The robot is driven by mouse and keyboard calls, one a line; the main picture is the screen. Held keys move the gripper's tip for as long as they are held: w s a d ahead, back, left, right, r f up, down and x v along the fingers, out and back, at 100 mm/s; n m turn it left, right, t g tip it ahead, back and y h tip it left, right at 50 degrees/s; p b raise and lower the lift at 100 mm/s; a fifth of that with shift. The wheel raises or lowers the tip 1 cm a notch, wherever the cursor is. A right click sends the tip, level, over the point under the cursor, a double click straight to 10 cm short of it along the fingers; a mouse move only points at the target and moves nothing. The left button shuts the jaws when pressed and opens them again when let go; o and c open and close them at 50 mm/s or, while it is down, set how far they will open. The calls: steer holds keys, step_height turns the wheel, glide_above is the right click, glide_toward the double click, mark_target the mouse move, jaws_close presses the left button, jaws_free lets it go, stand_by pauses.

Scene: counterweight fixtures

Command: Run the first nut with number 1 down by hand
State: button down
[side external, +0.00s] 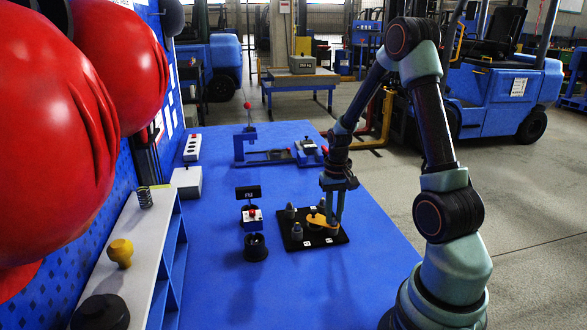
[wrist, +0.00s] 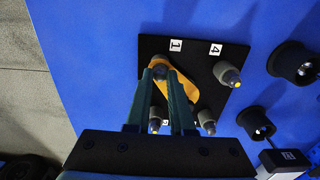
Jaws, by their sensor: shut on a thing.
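A black plate (side external: 342,238) with white number labels lies on the blue bench, and it also shows in the wrist view (wrist: 149,47). Label 1 (wrist: 175,45) and label 4 (wrist: 216,49) are readable. My gripper (wrist: 160,73) points down over the plate beside label 1. Its fingertips are shut on a small dark grey piece, seemingly the first nut, mostly hidden by the fingers. An orange-yellow flat part (wrist: 185,93) runs from under the fingertips across the plate. Grey capped posts stand near label 4 (wrist: 227,74) and lower (wrist: 207,121). In the side view my gripper (side external: 332,220) is low at the plate.
A blue fixture (side external: 246,146) stands behind. A white shelf (side external: 135,240) with a yellow knob (side external: 121,252) lines the left. The bench's right front is clear.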

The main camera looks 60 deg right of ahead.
steer(key=m, duration=0.5)
steer(key=shift+m, duration=0.4)
stand_by(0.4)
steer(key=c, duration=0.8)
jaws_free()
step_height(320, 180, up, 12)
steer(key=shift+r, duration=0.1)
